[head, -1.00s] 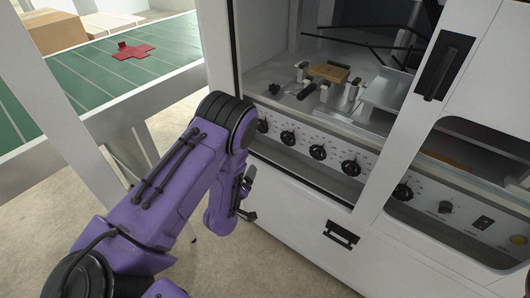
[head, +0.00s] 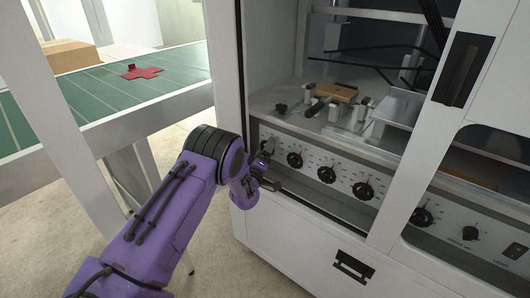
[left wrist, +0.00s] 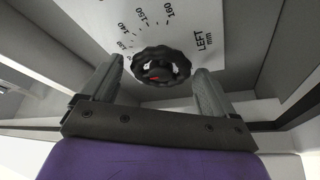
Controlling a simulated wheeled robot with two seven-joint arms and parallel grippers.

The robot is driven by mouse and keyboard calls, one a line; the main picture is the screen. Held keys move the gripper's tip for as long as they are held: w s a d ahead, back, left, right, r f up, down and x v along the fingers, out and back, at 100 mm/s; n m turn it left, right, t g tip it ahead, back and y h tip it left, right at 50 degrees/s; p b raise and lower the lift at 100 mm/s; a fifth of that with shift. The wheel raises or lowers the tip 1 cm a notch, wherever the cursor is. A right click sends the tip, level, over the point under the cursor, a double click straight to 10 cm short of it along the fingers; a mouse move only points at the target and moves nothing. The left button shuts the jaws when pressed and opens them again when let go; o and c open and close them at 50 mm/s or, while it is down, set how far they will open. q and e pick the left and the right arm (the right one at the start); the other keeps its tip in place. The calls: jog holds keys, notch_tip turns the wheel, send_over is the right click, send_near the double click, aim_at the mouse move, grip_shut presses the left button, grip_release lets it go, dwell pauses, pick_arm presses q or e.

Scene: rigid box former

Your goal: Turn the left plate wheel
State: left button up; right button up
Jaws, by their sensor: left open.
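The left plate wheel (left wrist: 160,66) is a black ridged knob in the left wrist view, on a white dial panel marked "LEFT mm" with numbers around it. A small red mark shows at its edge. My left gripper (left wrist: 160,78) is open, with one finger on each side of the knob; I cannot tell whether they touch it. In the head view my left gripper (head: 268,168) is at the left end of the machine's knob row and largely covers the leftmost knob. My right gripper is not in view.
More black knobs (head: 327,174) run to the right along the panel. Above them is a bay with a wooden block (head: 337,92) and metal fittings. The white door frame (head: 410,185) stands to the right. A green conveyor (head: 90,95) carries a red cross-shaped piece (head: 142,72).

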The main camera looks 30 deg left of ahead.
pick_arm(q)
jog(key=shift+c, duration=0.3)
jog(key=c, duration=1)
